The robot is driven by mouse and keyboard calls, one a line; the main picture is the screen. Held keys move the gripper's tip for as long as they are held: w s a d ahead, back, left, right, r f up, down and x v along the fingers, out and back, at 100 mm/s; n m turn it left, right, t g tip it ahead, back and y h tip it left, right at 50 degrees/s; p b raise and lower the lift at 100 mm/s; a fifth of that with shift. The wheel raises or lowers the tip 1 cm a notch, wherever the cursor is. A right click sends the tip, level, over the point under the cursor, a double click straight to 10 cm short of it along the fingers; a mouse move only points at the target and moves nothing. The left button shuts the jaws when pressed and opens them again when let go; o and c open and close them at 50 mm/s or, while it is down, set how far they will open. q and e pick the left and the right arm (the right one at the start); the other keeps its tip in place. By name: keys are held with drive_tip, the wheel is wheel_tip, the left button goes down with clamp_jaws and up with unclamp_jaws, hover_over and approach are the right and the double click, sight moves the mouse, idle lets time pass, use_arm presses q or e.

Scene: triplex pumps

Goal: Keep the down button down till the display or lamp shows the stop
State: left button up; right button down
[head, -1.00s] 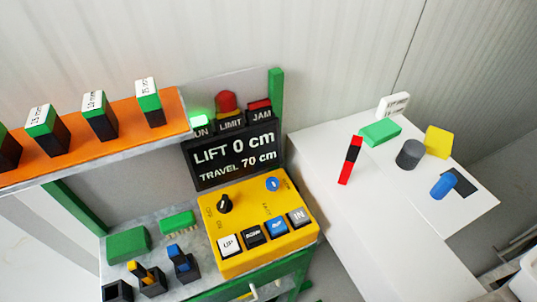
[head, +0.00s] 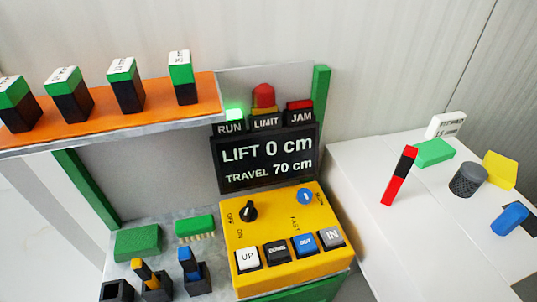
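The yellow control box (head: 285,232) sits on the bench at the lower middle. Its front row has a white UP button (head: 248,259), a black down button (head: 277,251), a blue button (head: 305,245) and a grey IN button (head: 331,237). The display (head: 266,160) above it reads LIFT 0 cm, TRAVEL 70 cm. The green RUN lamp (head: 233,114) is lit bright. The red LIMIT lamp (head: 263,95) and the red JAM lamp (head: 299,105) look unlit. Neither of my grippers is in view, and nothing is seen touching the buttons.
A black knob (head: 248,211) and a blue knob (head: 306,197) are on the box. An orange shelf (head: 150,120) with several black-and-green blocks overhangs the left. A white table (head: 370,250) at right holds a red-and-black bar (head: 399,176), a grey cylinder (head: 468,180) and other items.

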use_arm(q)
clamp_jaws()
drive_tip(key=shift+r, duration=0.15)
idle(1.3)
